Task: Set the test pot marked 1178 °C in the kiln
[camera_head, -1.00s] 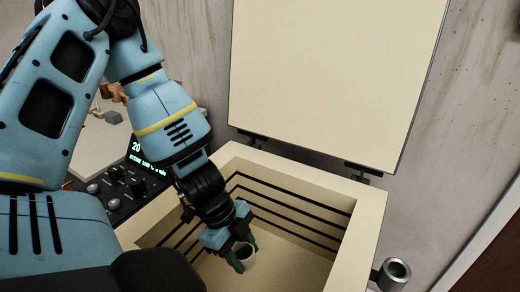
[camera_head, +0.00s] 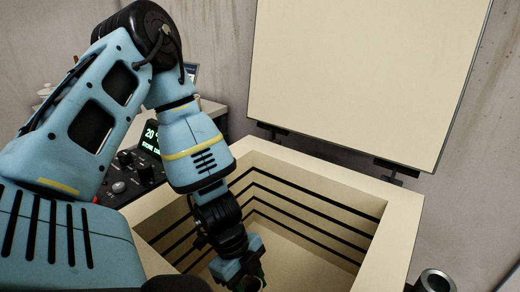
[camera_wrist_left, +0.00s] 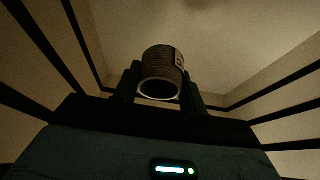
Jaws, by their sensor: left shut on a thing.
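The kiln (camera_head: 402,215) stands open, with pale walls and dark grooves round its inside. My left gripper (camera_head: 252,284) reaches down inside it, at the bottom edge of the head view. In the left wrist view, my left gripper (camera_wrist_left: 160,92) is shut on a small grey-brown pot (camera_wrist_left: 160,66), one green-dark finger on each side. A pale label shows at the pot's right side, too dark to read. Whether the pot touches the kiln floor (camera_wrist_left: 215,35) I cannot tell. The pot is mostly hidden in the head view. My right gripper is out of view.
The raised kiln lid (camera_head: 365,80) stands hinged at the back. A control panel (camera_head: 137,172) with knobs and a green display is left of the kiln. A metal cylinder (camera_head: 436,281) is at the lower right. The kiln floor around the pot looks clear.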

